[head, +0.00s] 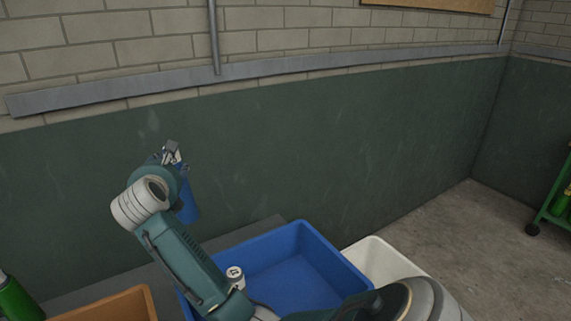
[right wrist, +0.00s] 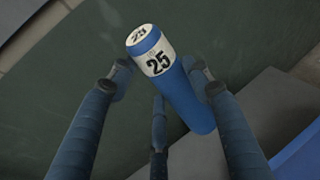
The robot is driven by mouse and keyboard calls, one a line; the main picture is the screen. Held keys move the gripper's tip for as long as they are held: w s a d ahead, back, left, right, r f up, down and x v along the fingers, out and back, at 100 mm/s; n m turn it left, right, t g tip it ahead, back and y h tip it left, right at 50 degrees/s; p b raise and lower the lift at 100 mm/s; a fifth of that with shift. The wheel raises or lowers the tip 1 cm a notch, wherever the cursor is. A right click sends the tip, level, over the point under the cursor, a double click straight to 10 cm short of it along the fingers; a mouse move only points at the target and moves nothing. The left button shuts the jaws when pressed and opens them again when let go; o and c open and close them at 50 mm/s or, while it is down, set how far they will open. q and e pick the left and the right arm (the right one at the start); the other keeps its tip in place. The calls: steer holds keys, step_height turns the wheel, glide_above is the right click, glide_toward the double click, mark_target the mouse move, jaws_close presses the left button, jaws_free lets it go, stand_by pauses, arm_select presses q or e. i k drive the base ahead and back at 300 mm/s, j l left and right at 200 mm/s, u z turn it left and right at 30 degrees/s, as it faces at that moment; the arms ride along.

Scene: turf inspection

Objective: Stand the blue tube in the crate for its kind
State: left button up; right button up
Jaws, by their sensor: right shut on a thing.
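The blue tube (head: 187,205) hangs from my right gripper (head: 172,158) in the head view, left of and above the blue crate (head: 320,248). In the right wrist view, the tube (right wrist: 187,98) has a white band and top marked 25. It lies tilted between the fingers of my right gripper (right wrist: 161,80), which is shut on it. My right arm covers part of the blue crate. A white tube top (head: 235,272) shows at the blue crate's left side, its body hidden. My left gripper is not in view.
An orange crate (head: 130,300) stands left of the blue crate and a white crate (head: 380,258) right of it. A green tube (head: 15,300) shows at the left edge. A dark green wall (head: 330,150) runs behind. A green cart (head: 553,210) stands at far right.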

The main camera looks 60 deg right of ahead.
mark_target(298, 299)
steer(key=z, duration=1.55)
